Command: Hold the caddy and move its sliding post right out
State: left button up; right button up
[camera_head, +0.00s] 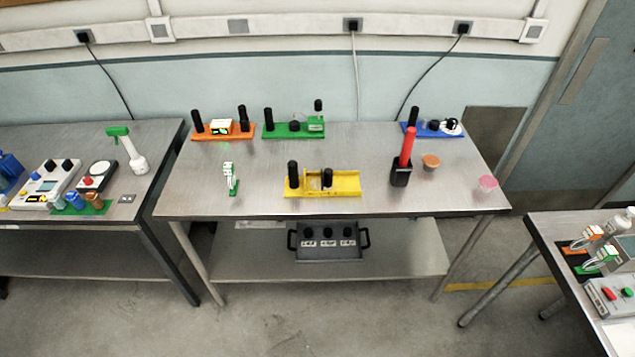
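A long yellow caddy (345,186) lies near the front middle of the steel table. A tall black post (293,175) stands at its left end. A shorter black post (327,178) stands near its middle, beside a small pale part; it looks like the sliding post, but I cannot be sure. The yellow surface to its right is bare. An orange module (235,133), a green module (285,132) and a blue module (424,134) with black posts stand along the back edge. Neither of my grippers shows in the head view.
A black holder (400,174) with a red-handled item (407,146) stands right of the caddy. An orange cup (431,161) and a pink cup (488,184) are farther right. A small white-and-green piece (230,178) stands left. Side tables hold other equipment.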

aim_at(327, 183)
jog(key=i, duration=0.9)
jog(key=z, duration=0.05)
jog(key=k, duration=0.45)
jog(key=u, duration=0.05)
